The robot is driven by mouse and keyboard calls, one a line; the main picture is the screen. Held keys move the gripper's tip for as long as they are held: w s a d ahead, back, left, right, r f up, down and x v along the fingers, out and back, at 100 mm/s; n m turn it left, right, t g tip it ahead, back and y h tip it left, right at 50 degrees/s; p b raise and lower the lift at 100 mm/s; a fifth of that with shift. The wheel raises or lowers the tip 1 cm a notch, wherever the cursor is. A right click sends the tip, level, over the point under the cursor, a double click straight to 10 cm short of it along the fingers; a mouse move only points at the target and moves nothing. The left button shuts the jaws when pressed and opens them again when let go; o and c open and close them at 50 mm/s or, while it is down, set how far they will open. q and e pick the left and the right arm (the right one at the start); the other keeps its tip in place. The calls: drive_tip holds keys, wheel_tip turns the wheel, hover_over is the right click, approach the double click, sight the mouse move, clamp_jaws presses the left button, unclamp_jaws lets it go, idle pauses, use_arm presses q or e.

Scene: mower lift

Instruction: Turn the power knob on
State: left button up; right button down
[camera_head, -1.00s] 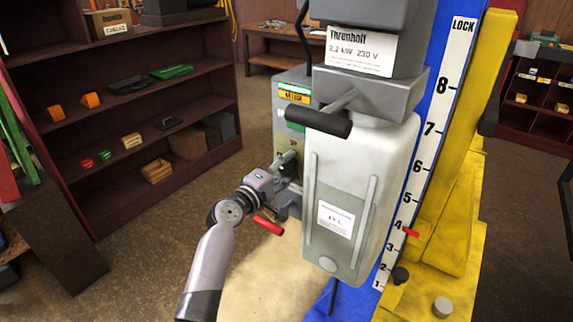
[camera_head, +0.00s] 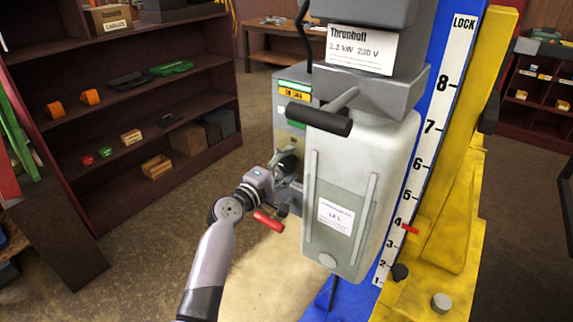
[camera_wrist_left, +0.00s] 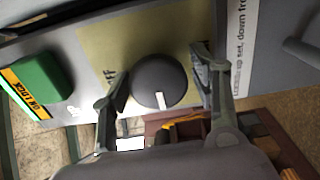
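The power knob (camera_wrist_left: 160,80) is a round dark grey knob with a white pointer mark, seen on a pale panel in the left wrist view. The mark lies toward the bottom of that picture. My left gripper (camera_wrist_left: 160,66) has its two fingers apart, one on each side of the knob, with gaps still showing between fingers and knob. In the head view my left gripper (camera_head: 287,172) is at the side panel of the grey box (camera_head: 292,75) and covers much of the knob area. My right gripper is not in view.
A red-handled lever (camera_head: 268,221) sticks out below the gripper. A black-gripped bar (camera_head: 318,119) juts out above. The blue mast (camera_head: 455,70) and yellow frame (camera_head: 440,240) stand right.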

use_arm(q)
drive_tip(key=shift+o, duration=0.6)
drive_tip(key=shift+r, duration=0.1)
drive_tip(key=v, duration=1.2)
